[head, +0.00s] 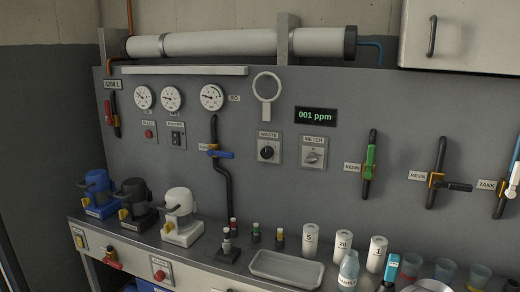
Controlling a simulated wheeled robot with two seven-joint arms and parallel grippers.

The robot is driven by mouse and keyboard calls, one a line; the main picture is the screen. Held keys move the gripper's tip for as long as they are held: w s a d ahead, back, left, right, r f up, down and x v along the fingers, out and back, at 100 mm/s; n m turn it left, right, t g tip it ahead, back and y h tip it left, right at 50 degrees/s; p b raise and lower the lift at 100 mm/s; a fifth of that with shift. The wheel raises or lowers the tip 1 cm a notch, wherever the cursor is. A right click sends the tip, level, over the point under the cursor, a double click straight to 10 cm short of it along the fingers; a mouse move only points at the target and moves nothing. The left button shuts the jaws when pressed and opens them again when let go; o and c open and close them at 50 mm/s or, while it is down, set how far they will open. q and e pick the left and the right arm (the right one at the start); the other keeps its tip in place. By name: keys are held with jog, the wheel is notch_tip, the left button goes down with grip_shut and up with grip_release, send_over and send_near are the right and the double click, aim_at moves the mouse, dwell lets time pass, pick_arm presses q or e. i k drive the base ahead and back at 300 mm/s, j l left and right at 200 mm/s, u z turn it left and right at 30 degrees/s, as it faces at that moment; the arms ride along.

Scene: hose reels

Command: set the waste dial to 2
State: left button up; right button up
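The waste dial (267,152) is a round black knob on a pale square plate, mounted on the grey wall panel near the middle of the head view. A small label (269,134) that reads WASTE sits above it. The knob carries a light mark, but it is too small to tell which number it points to. Neither of my grippers is in view, and nothing touches the dial.
A meter dial (312,153) sits right of the waste dial, below a display (316,116) reading 001 ppm. A blue-handled valve (217,153) is to the left. Below, the bench holds a tray (286,268), white cylinders (310,241) and bottles. The space before the dial is clear.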

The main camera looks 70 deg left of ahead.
aim_at(268, 152)
jog(key=u, duration=2.4)
